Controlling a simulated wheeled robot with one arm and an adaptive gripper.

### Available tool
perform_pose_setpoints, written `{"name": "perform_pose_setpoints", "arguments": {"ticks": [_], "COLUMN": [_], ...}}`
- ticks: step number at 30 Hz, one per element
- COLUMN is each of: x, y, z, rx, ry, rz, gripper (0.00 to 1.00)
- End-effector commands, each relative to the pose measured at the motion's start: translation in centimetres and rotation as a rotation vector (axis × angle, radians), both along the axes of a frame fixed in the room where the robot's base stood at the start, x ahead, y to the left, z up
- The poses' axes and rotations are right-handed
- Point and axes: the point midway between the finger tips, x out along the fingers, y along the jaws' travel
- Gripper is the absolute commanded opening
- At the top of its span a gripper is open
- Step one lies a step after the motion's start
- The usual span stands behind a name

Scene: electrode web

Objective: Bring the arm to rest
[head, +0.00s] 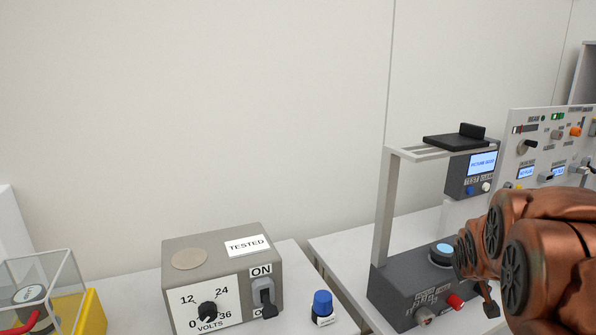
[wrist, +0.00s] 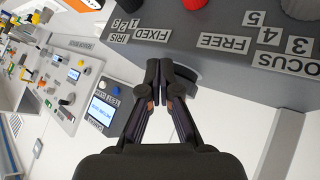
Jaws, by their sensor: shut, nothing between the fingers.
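My copper-coloured arm reaches in from the right edge in the head view. The tip of my gripper (head: 488,300) shows there in part, low in front of a dark grey microscope-like stand (head: 385,225). In the wrist view my gripper (wrist: 164,92) has its dark fingers together with nothing between them. The fingertips are close to the grey labelled base (wrist: 215,65) with the words FIXED and FREE. I cannot tell whether they touch it.
A grey box (head: 222,258) with a VOLTS dial and an ON switch stands left of centre. A clear case (head: 45,275) is at far left. A panel of switches (head: 545,150) stands behind my arm. The wall behind is bare.

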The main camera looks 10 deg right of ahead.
Motion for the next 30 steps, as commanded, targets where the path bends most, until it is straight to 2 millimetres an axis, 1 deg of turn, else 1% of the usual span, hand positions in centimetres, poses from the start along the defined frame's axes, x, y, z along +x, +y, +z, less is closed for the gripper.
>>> {"name": "perform_pose_setpoints", "arguments": {"ticks": [1,2,3,5,6,8,9,11,12,14,15,17,18,21,22,24,25,27,30], "x": [-1.3,-2.3,-3.6,-5.7,-7.1,-9.6,-11.4,-14.1,-16.1,-19.0,-20.8,-23.7,-25.5,-29.1,-29.9,-31.5,-31.9,-32.5,-32.5], "y": [2.5,3.8,5.5,8.1,9.9,12.4,14.1,16.6,18.1,20.4,21.7,23.4,24.4,26.1,26.3,26.9,27.0,27.3,27.3], "z": [0.1,-0.1,-0.4,-0.9,-1.0,-1.4,-1.7,-1.9,-2.0,-2.0,-2.0,-2.0,-2.0,-1.8,-1.8,-1.7,-1.6,-1.6,-1.6], "rx": [0.041,0.068,0.102,0.154,0.184,0.231,0.262,0.304,0.330,0.366,0.386,0.413,0.427,0.452,0.457,0.465,0.466,0.469,0.470], "ry": [0.040,0.069,0.106,0.166,0.204,0.269,0.316,0.384,0.434,0.504,0.548,0.618,0.663,0.750,0.769,0.808,0.818,0.832,0.833], "rz": [0.002,-0.002,-0.006,-0.011,-0.013,-0.015,-0.017,-0.016,-0.017,-0.013,-0.010,-0.006,-0.004,0.000,0.002,0.003,0.003,0.002,0.003], "gripper": [0.00,0.00,0.00,0.00,0.00,0.00,0.00,0.00,0.00,0.00,0.00,0.00,0.00,0.00,0.00,0.00,0.00,0.00,0.00]}}
